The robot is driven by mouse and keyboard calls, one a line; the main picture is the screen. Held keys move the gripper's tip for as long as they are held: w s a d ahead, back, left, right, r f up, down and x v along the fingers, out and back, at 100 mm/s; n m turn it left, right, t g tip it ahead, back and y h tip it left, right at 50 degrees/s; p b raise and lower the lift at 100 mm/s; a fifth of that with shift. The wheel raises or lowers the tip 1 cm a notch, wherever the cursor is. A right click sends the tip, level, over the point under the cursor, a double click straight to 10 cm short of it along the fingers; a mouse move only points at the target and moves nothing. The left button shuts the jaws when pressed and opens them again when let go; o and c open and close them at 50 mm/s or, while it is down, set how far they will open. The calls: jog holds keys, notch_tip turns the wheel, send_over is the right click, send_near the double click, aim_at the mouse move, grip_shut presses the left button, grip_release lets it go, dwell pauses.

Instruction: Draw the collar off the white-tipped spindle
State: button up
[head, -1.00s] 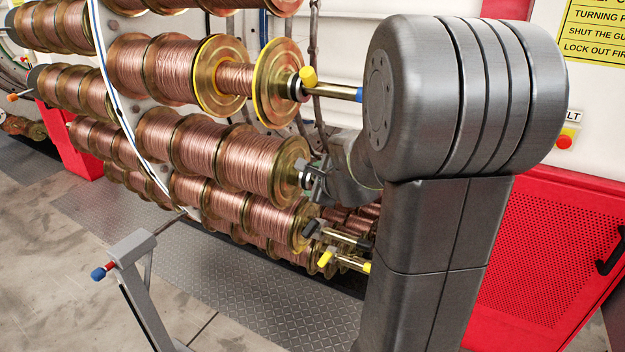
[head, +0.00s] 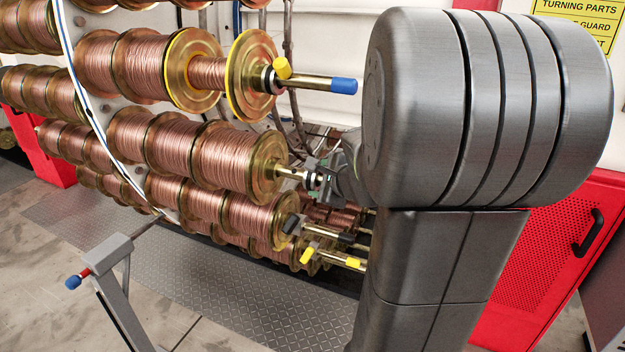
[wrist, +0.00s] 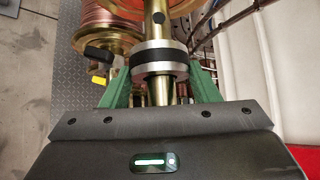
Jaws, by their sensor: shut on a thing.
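The collar (wrist: 160,58), a silver ring with a black band, sits around the brass spindle (wrist: 155,22) in the wrist view. My gripper (wrist: 161,66) is shut on it, with a green finger on each side. In the head view my gripper (head: 326,180) is at the outer end of the middle row, right of its end spool (head: 266,178). A bare length of spindle (head: 289,173) shows between that spool's flange and the collar (head: 313,180). The collar is clear of the flange. The spindle's tip is hidden by my gripper, so its colour does not show.
Above is a blue-tipped spindle (head: 343,85) with a yellow-handled collar (head: 282,68). Below are spindles with a black-handled collar (head: 291,223) and a yellow-handled collar (head: 307,256). A grey stand (head: 108,252) is at lower left. A red perforated panel (head: 545,250) is at right.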

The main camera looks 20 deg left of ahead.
jog(key=shift+d, duration=0.6)
jog(key=shift+s+d+r+b, duration=0.15)
jog(key=shift+d+b, duration=0.55)
jog(key=shift+d, duration=1.55)
jog(key=shift+s+d+f+b, duration=0.2)
jog(key=shift+d+b, duration=0.5)
jog(key=shift+d, duration=1.55)
jog(key=shift+d, duration=0.1)
jog(key=d, duration=0.2)
jog(key=d+b, duration=0.1)
jog(key=shift+s+d, duration=0.2)
jog(key=shift+d, duration=0.15)
jog(key=shift+s+a+p, duration=0.15)
jog(key=shift+s+p, duration=0.15)
jog(key=shift+s, duration=1.7)
jog(key=shift+s+a+p, duration=0.2)
jog(key=shift+s+p, duration=0.05)
jog(key=shift+s, duration=1.75)
jog(key=shift+s+a+p, duration=0.15)
jog(key=shift+s+p, duration=0.15)
jog(key=shift+s, duration=1.7)
